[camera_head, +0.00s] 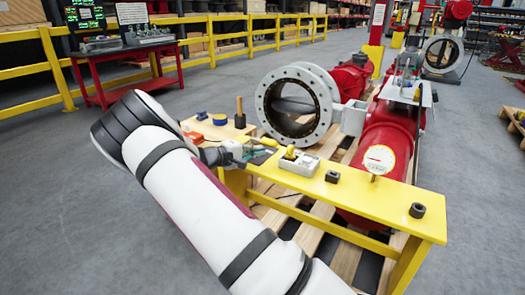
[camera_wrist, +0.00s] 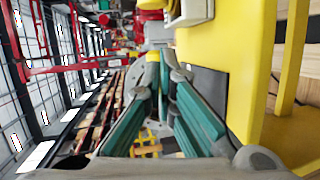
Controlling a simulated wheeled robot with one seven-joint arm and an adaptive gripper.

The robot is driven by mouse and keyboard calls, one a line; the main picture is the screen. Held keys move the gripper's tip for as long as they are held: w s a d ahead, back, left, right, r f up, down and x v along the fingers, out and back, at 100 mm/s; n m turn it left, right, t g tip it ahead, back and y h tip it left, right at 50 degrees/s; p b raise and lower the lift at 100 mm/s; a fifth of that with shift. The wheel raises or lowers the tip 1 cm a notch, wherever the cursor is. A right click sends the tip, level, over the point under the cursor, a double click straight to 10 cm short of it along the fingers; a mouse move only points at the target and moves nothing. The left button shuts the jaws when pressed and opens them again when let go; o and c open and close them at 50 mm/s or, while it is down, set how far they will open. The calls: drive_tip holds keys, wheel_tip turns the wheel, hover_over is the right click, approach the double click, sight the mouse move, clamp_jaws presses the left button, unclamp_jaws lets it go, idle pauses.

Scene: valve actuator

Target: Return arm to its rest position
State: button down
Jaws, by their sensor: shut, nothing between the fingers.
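My white arm reaches up from the bottom of the head view, bends at a dark joint at the left, and ends in my gripper (camera_head: 250,153) above the left end of the yellow bench (camera_head: 385,207). In the wrist view my gripper (camera_wrist: 164,88) has two teal-padded fingers that come together at their tips, with nothing held. The bench's yellow surface (camera_wrist: 240,65) runs close along the right of that view. The large grey valve flange (camera_head: 262,108) stands behind the bench, joined to a red actuator (camera_head: 390,135). A pressure gauge (camera_head: 379,158) sits in front of the actuator.
A white box with a yellow knob (camera_head: 300,165) and two dark nuts (camera_head: 332,176) (camera_head: 417,210) stand on the bench. A blue roll (camera_head: 220,119) and a mallet (camera_head: 240,112) are on the board beside my gripper. A red table (camera_head: 130,52) stands back left. Floor at left is clear.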

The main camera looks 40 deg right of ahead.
drive_tip(key=s+a+r+p, duration=0.2)
drive_tip(key=s+a, duration=0.1)
drive_tip(key=a, duration=0.5)
drive_tip(key=shift+a, duration=0.15)
drive_tip(key=s+a+r+m+g+y, duration=0.1)
drive_tip(key=s+a+r+y, duration=0.25)
drive_tip(key=s, duration=0.45)
drive_tip(key=s+a+r+m+g+y, duration=0.1)
drive_tip(key=s+a+r+y, duration=0.15)
drive_tip(key=s+r, duration=0.4)
drive_tip(key=s+a+r+m+g+y, duration=0.1)
drive_tip(key=s+a+r+y, duration=0.25)
drive_tip(key=s, duration=0.55)
drive_tip(key=s+a+r+n+t+y, duration=0.1)
drive_tip(key=s+a+y, duration=0.1)
drive_tip(key=s+a, duration=0.35)
drive_tip(key=s+a+n+t+y, duration=0.1)
drive_tip(key=s+a+y, duration=0.1)
drive_tip(key=s, duration=0.6)
drive_tip(key=s+a+r+n+t+y, duration=0.1)
drive_tip(key=s+a+y, duration=0.1)
drive_tip(key=s+a, duration=0.35)
wheel_tip(320, 180, up, 29)
drive_tip(key=s+d+t+p, duration=0.1)
drive_tip(key=d+t+p, duration=0.1)
drive_tip(key=p, duration=2.6)
drive_tip(key=shift+s+r+t, duration=0.2)
drive_tip(key=shift+s+t, duration=0.1)
drive_tip(key=shift+t, duration=0.5)
